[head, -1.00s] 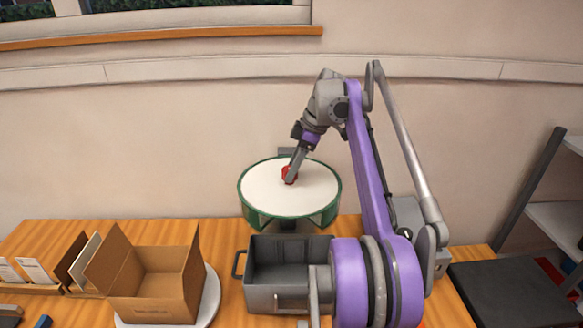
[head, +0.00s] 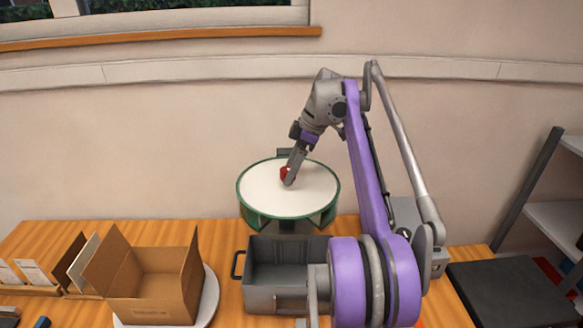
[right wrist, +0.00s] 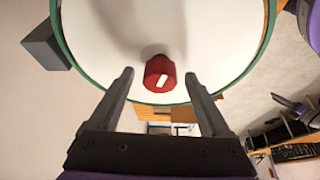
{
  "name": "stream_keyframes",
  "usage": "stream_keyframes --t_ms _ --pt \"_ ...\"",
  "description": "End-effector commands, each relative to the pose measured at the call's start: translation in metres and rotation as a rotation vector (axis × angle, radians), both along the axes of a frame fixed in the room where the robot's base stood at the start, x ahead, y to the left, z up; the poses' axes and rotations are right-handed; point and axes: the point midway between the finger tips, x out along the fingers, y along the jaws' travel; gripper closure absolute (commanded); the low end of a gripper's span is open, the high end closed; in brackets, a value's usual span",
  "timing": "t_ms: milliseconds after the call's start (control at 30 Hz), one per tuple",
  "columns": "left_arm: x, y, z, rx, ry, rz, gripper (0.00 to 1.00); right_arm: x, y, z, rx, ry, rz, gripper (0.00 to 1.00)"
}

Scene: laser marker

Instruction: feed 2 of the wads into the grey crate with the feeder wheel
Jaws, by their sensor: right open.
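The feeder wheel (head: 262,191) is a round white disc with a green rim, standing above the back of the table. A red knob with a white mark (right wrist: 160,74) stands on the disc's top; it also shows in the head view, partly covered by my fingers. My right gripper (head: 288,177) is at the knob. In the right wrist view its open fingers (right wrist: 158,82) stand on either side of the knob, apart from it. The grey crate (head: 274,297) sits on the table in front of and below the wheel. I see no wads. My left gripper is not in view.
An open cardboard box (head: 152,308) on a round white plate (head: 209,300) stands left of the crate. Card holders (head: 62,270) are further left. A dark flat surface (head: 510,290) and a shelf rack (head: 555,215) are at the right.

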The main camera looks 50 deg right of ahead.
Motion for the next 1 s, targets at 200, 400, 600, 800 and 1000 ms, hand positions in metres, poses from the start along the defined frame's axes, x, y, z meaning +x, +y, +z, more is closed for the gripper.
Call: stream_keyframes --t_ms 200,400,600,800,1000 --pt "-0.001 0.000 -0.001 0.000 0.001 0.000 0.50 -0.006 -0.006 0.020 0.000 0.000 -0.001 0.19" --pt "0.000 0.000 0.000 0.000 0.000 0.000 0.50 -0.016 -0.014 0.050 0.000 0.000 -0.001 0.19" --pt "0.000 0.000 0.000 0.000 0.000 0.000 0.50 -0.021 -0.018 0.066 0.000 0.000 -0.001 0.19" --pt "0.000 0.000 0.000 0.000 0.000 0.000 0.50 -0.022 -0.018 0.069 0.000 0.000 0.000 0.19" --pt "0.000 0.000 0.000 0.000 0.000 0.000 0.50 -0.022 -0.018 0.069 0.000 0.000 0.000 0.19"
